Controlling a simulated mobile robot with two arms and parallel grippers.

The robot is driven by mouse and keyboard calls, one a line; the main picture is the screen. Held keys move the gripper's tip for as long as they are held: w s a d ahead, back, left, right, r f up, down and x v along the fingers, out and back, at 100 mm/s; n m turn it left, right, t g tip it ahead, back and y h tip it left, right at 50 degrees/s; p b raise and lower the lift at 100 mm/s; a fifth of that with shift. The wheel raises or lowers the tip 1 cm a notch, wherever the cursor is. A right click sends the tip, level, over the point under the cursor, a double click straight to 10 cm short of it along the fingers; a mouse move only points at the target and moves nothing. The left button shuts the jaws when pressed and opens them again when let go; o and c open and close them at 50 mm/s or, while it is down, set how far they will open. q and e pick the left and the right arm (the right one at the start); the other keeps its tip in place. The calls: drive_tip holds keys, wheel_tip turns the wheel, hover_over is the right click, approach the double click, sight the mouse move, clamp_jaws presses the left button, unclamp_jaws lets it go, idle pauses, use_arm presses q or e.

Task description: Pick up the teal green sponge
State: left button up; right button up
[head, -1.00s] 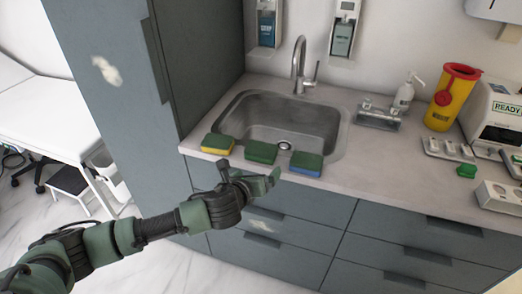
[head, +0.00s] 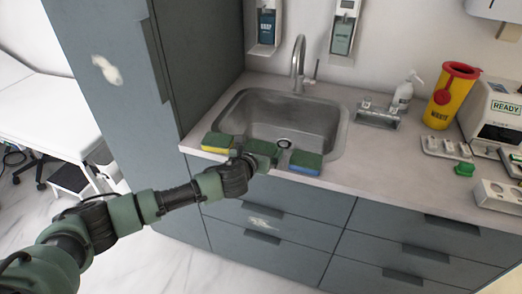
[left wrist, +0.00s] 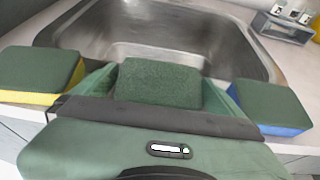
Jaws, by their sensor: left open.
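Three sponges lie in a row on the counter's front edge before the sink. The middle one, the teal green sponge (head: 262,147), looks green all over; it also shows in the left wrist view (left wrist: 158,82). The left sponge (head: 217,142) has a yellow lower layer (left wrist: 38,72), the right sponge (head: 306,160) a blue one (left wrist: 268,105). My left gripper (head: 264,157) is open, its fingers on either side of the middle sponge in the wrist view (left wrist: 166,88). Its palm hides that sponge's near side, and contact cannot be told. My right gripper is out of view.
The steel sink (head: 285,113) and tap (head: 299,65) are just behind the sponges. A soap pump bottle (head: 403,95), a yellow waste bin (head: 450,98) and a small green object (head: 464,170) stand farther right. Grey drawers (head: 300,222) lie below the counter.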

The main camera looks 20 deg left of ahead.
use_arm(q)
drive_tip(key=c, duration=1.1)
drive_tip(key=shift+r, duration=0.15)
drive_tip(key=shift+c, duration=0.2)
